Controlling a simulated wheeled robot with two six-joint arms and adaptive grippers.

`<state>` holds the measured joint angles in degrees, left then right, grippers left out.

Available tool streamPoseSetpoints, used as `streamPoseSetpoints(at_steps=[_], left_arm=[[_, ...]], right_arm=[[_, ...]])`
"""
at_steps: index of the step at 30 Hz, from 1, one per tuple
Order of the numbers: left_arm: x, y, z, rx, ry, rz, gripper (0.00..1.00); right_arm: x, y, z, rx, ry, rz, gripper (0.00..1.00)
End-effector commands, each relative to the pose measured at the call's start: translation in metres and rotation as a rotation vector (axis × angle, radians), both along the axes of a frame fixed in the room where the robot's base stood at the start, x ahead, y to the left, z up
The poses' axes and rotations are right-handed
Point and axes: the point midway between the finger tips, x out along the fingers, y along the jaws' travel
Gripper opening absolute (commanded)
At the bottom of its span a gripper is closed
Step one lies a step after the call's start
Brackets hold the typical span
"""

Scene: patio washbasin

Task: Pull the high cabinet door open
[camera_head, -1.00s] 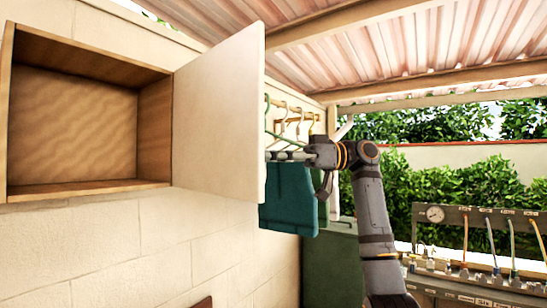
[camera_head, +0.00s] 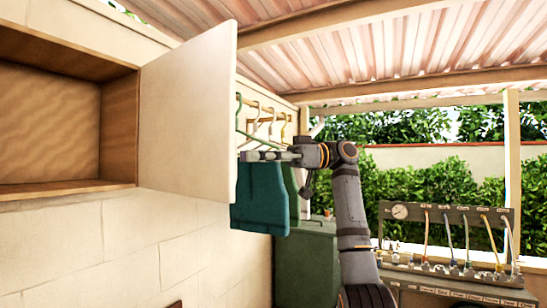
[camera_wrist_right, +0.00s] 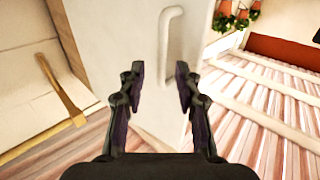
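The white door (camera_head: 188,115) of the high wall cabinet (camera_head: 118,130) stands swung out from the wall, and the cabinet's empty wooden inside shows at the left. My right gripper (camera_head: 248,156) is at the door's free edge, on the far side from the head camera. In the right wrist view the door (camera_wrist_right: 122,40) has a white bar handle (camera_wrist_right: 165,38). The gripper's dark fingers (camera_wrist_right: 161,88) are apart, with the handle beyond their tips and nothing between them. The head view hides the handle behind the door. My left gripper is not in view.
Hangers (camera_head: 262,122) and a teal cloth (camera_head: 260,200) hang behind the door, close to my right gripper. A panel with a gauge and hoses (camera_head: 455,225) is at the right. Roof beams (camera_head: 350,22) run overhead.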

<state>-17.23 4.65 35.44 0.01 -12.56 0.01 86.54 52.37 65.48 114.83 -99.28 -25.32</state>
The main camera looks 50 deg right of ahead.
Motion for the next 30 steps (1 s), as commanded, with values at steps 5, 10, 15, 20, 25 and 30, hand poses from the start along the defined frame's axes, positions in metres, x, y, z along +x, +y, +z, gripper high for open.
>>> streamPoseSetpoints(at_steps=[5, 10, 15, 20, 25, 30], left_arm=[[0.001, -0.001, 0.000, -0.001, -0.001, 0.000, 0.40], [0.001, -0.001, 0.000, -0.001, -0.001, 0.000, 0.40], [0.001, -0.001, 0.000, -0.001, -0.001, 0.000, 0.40], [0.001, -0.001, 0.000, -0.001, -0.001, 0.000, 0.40], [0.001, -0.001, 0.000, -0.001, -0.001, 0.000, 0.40], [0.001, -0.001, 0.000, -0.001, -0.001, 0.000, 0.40]], right_arm=[[-0.019, -0.040, 0.001, 0.003, -0.003, 0.000, 0.34], [-0.030, -0.063, 0.001, 0.002, -0.002, 0.000, 0.34], [-0.033, -0.070, 0.000, 0.001, 0.000, 0.001, 0.34], [-0.033, -0.070, 0.000, 0.000, 0.001, 0.001, 0.34], [-0.033, -0.069, 0.000, 0.000, 0.001, 0.001, 0.34], [-0.033, -0.069, 0.000, 0.000, 0.001, 0.001, 0.34]])
